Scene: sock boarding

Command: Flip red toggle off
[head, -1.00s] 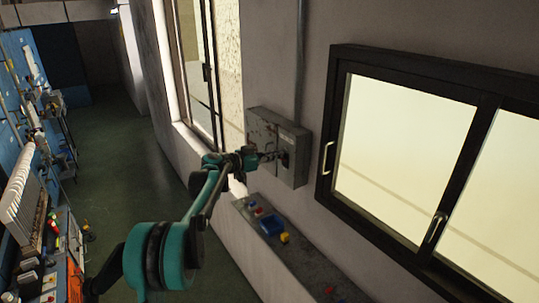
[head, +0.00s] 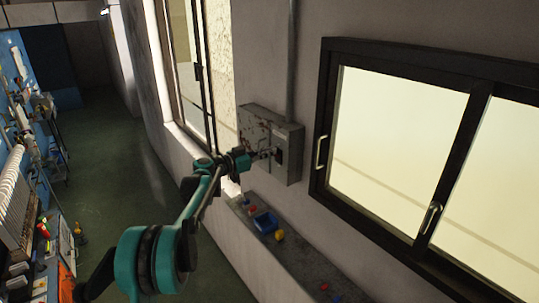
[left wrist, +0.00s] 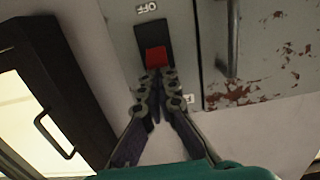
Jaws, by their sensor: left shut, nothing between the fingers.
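A grey metal switch box (head: 291,170) is fixed to the wall in the head view. In the left wrist view the red toggle (left wrist: 156,56) sits in a black slot (left wrist: 152,30) on the box. An upside-down OFF label (left wrist: 146,8) is above the slot in that picture. The toggle is at the slot end away from this label. My left gripper (head: 272,153) is shut and empty at the box front. In the left wrist view its fingertips (left wrist: 155,78) are just below the toggle; I cannot tell whether they touch it. My right gripper is out of view.
A metal handle (left wrist: 232,40) stands beside the slot. A dark-framed window (head: 400,150) is on the wall to the right of the box. A ledge below holds a blue bin (head: 265,222) and small coloured parts. The floor (head: 120,165) to the left is open.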

